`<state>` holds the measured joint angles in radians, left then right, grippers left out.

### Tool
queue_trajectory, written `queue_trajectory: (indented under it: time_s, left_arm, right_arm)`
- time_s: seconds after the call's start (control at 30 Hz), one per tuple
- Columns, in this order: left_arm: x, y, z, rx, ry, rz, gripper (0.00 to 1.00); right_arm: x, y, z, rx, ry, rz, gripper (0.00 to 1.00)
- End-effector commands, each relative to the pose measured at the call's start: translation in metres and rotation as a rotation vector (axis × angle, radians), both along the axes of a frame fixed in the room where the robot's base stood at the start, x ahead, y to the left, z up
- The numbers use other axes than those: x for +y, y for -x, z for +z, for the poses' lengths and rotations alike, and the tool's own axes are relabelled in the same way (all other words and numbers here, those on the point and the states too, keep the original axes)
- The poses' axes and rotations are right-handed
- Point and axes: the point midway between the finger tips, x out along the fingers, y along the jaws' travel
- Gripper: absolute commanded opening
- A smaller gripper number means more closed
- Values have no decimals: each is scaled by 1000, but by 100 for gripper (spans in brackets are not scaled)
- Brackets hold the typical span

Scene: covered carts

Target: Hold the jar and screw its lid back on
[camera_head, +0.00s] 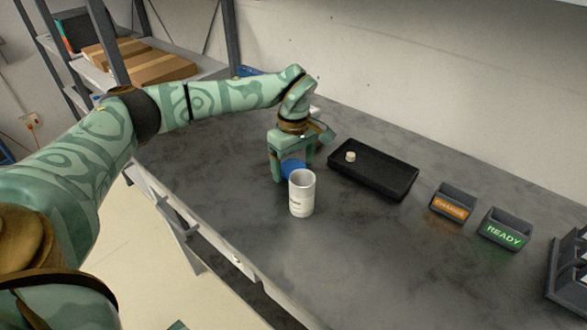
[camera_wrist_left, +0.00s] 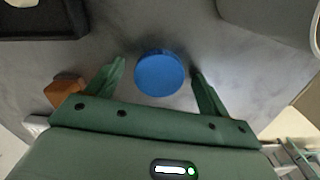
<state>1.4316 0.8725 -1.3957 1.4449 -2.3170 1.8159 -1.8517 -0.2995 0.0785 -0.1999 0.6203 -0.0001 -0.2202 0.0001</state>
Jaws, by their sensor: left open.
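The open white jar (camera_head: 302,194) stands upright on the grey table, its mouth uncovered and a printed label on its side. The blue lid (camera_head: 291,169) is just behind the jar, partly hidden by it. My left gripper (camera_head: 292,167) is over the lid, pointing down. In the left wrist view the round blue lid (camera_wrist_left: 160,74) lies between the open fingers of my left gripper (camera_wrist_left: 158,68), with a gap on both sides. A pale rounded shape at that view's upper right looks like part of the jar. My right gripper is not in view.
A black tray (camera_head: 385,181) with a small whitish piece (camera_head: 350,157) lies right of the gripper. Bins with an orange label (camera_head: 450,208) and a green READY label (camera_head: 503,235) stand farther right.

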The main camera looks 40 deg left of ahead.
Motion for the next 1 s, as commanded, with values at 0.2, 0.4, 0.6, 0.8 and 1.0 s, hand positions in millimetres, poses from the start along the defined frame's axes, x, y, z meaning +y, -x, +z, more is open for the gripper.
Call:
queue_trajectory:
  time_s: [0.2,0.4,0.6,0.8,1.0]
  left_arm:
    - [0,0,0,0,0,0,46]
    - [0,0,0,0,0,0,33]
    - [0,0,2,0,0,0,32]
    - [0,-1,21,-4,1,-1,32]
    - [-8,16,60,-6,1,-4,32]
  right_arm:
    - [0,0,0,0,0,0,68]
    - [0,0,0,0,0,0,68]
    - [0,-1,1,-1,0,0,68]
    - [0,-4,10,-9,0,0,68]
    - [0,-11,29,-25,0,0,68]
